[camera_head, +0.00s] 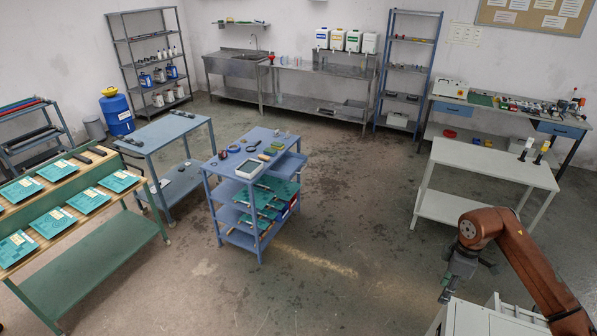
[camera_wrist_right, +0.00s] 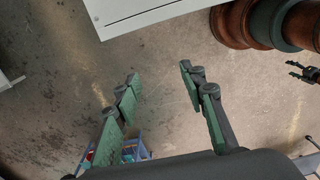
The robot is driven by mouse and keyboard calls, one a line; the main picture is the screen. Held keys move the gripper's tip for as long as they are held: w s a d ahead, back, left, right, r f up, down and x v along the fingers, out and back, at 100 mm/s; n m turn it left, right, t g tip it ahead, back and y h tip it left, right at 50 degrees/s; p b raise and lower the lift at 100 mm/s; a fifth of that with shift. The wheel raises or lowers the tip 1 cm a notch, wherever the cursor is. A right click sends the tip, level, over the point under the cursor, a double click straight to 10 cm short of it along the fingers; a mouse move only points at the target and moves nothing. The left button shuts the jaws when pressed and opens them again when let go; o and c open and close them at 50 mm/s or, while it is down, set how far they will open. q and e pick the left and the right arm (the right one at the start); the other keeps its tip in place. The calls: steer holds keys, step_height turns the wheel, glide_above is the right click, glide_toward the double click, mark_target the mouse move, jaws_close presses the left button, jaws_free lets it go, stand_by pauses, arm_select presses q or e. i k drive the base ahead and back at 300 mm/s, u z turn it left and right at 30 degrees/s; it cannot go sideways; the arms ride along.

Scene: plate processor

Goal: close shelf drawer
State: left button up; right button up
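The blue shelf cart (camera_head: 237,183) stands mid-floor in the head view. A blue drawer-like part (camera_head: 290,166) juts out at its right side, just below the top, and looks pulled out. My right gripper (camera_head: 446,291) is at the lower right of the head view, well away from the cart. In the right wrist view my right gripper (camera_wrist_right: 158,75) is open, with nothing between its fingers. A small dark claw-like part (camera_wrist_right: 303,72) at the right edge of that view looks like my left gripper; its opening is unclear.
A light table (camera_head: 490,163) stands at the right, beyond my right arm. A workbench (camera_head: 510,115) with blue drawers is behind it. A blue-grey table (camera_head: 165,131) and a green bench (camera_head: 100,265) with teal plates are left of the cart. The floor right of the cart is clear.

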mark_target(290, 164)
steer(key=z, duration=0.2)
steer(key=i, duration=1.1)
steer(key=z, duration=0.25)
steer(key=i, duration=2.05)
steer(key=u, duration=0.45)
steer(key=i, duration=1.2)
steer(key=u, duration=0.3)
